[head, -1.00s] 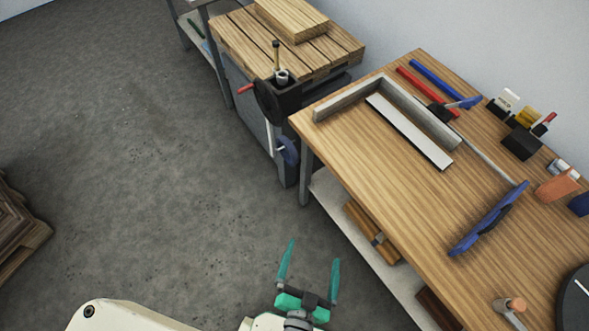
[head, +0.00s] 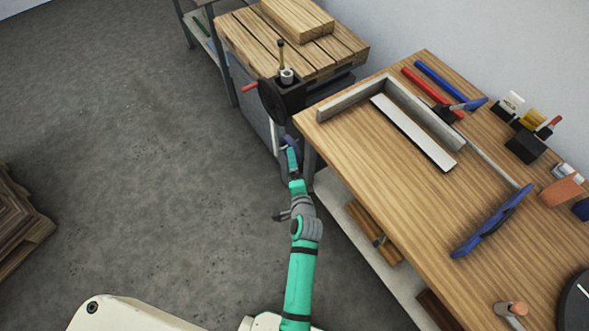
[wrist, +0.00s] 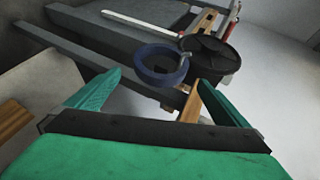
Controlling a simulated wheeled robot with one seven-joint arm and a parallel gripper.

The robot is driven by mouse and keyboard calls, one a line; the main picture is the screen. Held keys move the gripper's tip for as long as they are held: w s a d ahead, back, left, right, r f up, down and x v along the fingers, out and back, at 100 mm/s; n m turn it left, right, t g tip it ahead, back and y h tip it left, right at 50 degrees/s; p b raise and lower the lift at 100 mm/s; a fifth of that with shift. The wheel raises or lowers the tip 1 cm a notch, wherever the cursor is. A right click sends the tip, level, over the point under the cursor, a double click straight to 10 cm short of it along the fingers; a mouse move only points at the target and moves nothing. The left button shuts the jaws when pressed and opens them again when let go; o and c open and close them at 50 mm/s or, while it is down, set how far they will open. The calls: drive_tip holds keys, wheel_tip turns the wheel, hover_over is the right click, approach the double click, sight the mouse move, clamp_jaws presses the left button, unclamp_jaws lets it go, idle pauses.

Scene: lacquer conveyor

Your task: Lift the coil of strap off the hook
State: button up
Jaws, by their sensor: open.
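The coil of strap (wrist: 148,76) is a dark blue ring. In the wrist view it hangs at a small grey hook (wrist: 186,57), ahead of my gripper (wrist: 158,79). The green fingers are spread, one to the left and one to the right of the coil, with nothing between them. The coil appears just beyond the fingertips; I cannot tell the exact gap. In the head view my gripper (head: 292,158) reaches to the bench's near corner, and only a bit of blue coil (head: 293,142) shows past it.
A black vise-like fixture (head: 285,95) with a red handle stands above the coil, beside a slatted wooden top (head: 330,60). The wooden workbench (head: 400,200) with tools is close on the right.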

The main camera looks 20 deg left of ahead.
drive_tip(key=x, duration=1)
drive_tip(key=shift+w+a, duration=0.1)
drive_tip(key=shift+a, duration=0.15)
drive_tip(key=shift+w+a+f, duration=0.1)
drive_tip(key=shift+w+a, duration=0.05)
drive_tip(key=shift+w, duration=0.05)
drive_tip(key=shift+a, duration=0.15)
drive_tip(key=shift+w, duration=0.1)
drive_tip(key=shift+d, duration=0.2)
drive_tip(key=c, duration=1)
drive_tip(key=shift+o, duration=0.8)
drive_tip(key=shift+a, duration=0.1)
drive_tip(key=shift+c, duration=0.4)
